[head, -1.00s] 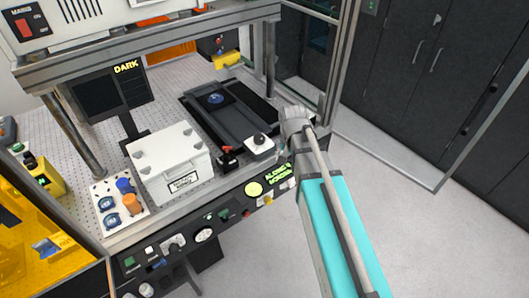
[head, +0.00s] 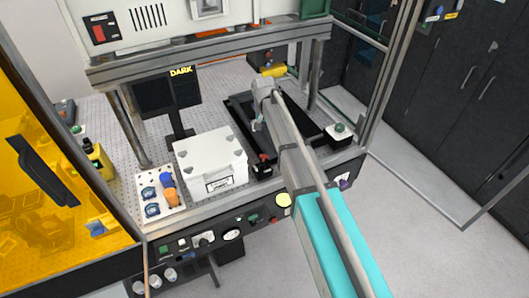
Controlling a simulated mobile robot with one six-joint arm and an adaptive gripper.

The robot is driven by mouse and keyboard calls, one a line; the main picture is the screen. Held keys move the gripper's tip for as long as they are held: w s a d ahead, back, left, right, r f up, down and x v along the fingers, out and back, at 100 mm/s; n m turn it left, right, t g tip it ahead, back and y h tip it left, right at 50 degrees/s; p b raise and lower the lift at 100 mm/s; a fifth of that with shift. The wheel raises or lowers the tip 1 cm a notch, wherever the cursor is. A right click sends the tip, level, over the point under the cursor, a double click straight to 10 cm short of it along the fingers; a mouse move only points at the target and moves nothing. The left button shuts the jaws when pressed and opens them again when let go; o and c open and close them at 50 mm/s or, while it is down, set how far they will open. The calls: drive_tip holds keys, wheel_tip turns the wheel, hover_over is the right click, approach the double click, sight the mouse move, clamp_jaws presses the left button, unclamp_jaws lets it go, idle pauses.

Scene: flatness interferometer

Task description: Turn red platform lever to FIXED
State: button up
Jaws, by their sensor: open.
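A small red lever (head: 265,157) stands on a dark block at the front end of the black platform (head: 236,106), right of the white box. Its exact setting and any FIXED marking are too small to read. My arm reaches in from the lower right, and its grey wrist is over the platform, beyond the lever. My gripper (head: 258,121) points down there, left of the arm, and is mostly hidden; it is open and apart from the lever. My forearm passes close to the lever's right and covers part of the platform.
A white lidded box (head: 210,160) stands close left of the lever. A holder with blue and orange parts (head: 160,196) is farther left. A small white unit with a green knob (head: 339,131) stands right of my arm. Frame posts and an overhead beam (head: 210,52) border the bench.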

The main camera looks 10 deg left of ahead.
sight(264, 155)
drive_tip(key=shift+f, duration=0.2)
idle(0.3)
wheel_tip(264, 155, down, 14)
drive_tip(key=b, duration=1.4)
drive_tip(key=shift+r, duration=0.25)
drive_tip(key=c, duration=1.2)
drive_tip(key=shift+o, duration=0.2)
